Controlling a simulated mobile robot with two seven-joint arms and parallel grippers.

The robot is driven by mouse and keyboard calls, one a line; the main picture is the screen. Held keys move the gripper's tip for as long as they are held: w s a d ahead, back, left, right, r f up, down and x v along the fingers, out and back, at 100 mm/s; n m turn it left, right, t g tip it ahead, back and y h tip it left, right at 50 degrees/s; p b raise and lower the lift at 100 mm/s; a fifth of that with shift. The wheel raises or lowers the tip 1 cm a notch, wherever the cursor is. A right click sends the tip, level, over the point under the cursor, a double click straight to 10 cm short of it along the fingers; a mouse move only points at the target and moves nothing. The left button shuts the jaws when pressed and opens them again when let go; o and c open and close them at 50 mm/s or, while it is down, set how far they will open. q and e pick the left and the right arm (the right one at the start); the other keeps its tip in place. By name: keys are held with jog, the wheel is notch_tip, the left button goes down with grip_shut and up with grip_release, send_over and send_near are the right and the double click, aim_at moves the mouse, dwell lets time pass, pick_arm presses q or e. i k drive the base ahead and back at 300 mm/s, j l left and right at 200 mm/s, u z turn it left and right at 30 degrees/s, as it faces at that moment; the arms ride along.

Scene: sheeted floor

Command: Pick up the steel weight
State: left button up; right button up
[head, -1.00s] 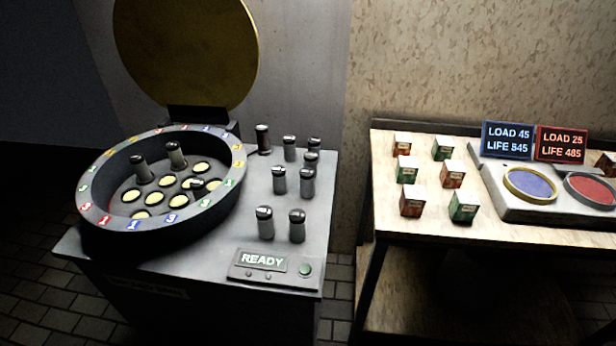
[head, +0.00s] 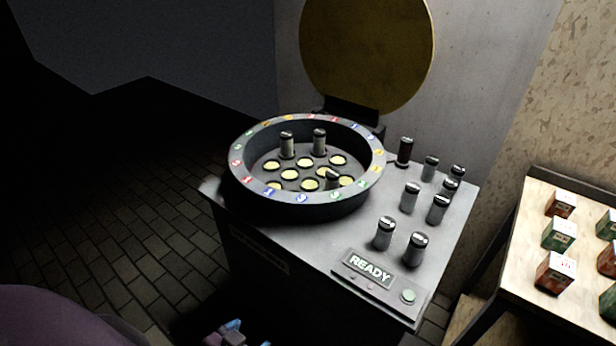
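Several grey metal cylinders with dark caps stand upright on the right part of a grey machine top; a front one (head: 384,234) is near the READY panel. One darker cylinder (head: 404,152) stands at the back. Further cylinders, such as this one (head: 287,145), stand inside the round tub (head: 306,206). I cannot tell which of them, if any, is the steel weight. What seems to be part of my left gripper (head: 236,334) shows at the bottom edge, low and apart from the cylinders; its fingers are mostly cut off. My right gripper is out of view.
The tub has a raised numbered rim and yellow round seats, with a round brass lid (head: 367,50) standing open behind. A READY panel (head: 369,267) with a green button is in front. A wooden table (head: 545,283) with small boxes stands right. Brick floor lies open left.

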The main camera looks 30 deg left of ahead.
aim_at(441, 202)
jog(key=l, duration=0.8)
jog(key=i+l+z, duration=0.1)
jog(key=l, duration=0.75)
